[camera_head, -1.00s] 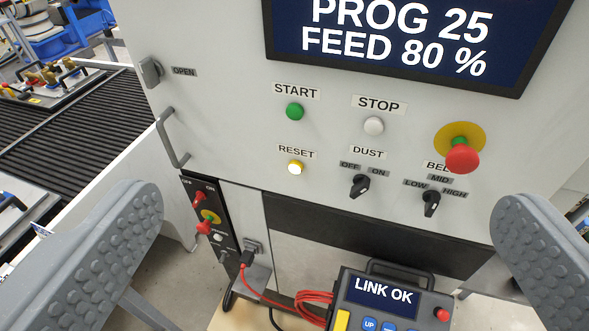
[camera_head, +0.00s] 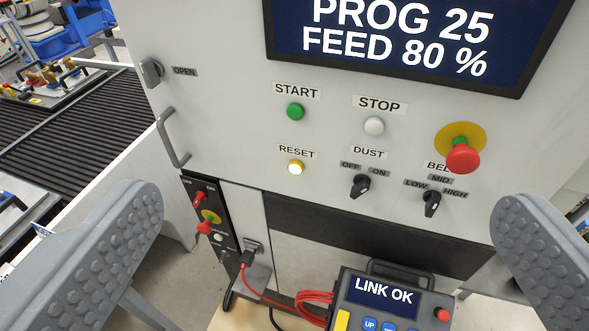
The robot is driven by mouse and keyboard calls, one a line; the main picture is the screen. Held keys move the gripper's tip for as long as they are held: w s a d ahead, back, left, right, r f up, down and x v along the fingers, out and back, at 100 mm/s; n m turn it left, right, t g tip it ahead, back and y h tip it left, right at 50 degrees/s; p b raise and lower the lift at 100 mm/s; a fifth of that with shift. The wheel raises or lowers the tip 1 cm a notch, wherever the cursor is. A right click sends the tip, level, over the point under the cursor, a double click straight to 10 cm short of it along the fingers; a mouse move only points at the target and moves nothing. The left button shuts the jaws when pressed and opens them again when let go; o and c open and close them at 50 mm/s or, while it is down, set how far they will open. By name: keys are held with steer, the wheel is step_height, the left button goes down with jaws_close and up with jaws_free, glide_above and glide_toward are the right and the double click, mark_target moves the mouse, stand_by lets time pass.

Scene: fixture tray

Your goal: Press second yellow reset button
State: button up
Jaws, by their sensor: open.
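A yellow-rimmed reset button (camera_head: 296,167) with a bright, lit-looking centre sits under the RESET label on the light grey control panel (camera_head: 225,115). It is below the green START button (camera_head: 295,112). My gripper (camera_head: 335,225) is open, with one grey studded finger at the lower left and one at the lower right. Nothing is between the fingers close up. The fingers are apart from the panel, with the reset button between them in the picture. I cannot make out another yellow reset button.
A white STOP button (camera_head: 374,126), a red emergency knob (camera_head: 462,156) and black DUST (camera_head: 360,186) and BED (camera_head: 432,203) switches are on the panel. A handle (camera_head: 172,138) juts out at left. A pendant (camera_head: 378,300) with red cable stands below. A conveyor (camera_head: 75,130) runs at left.

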jaws_close()
stand_by(0.3)
stand_by(1.4)
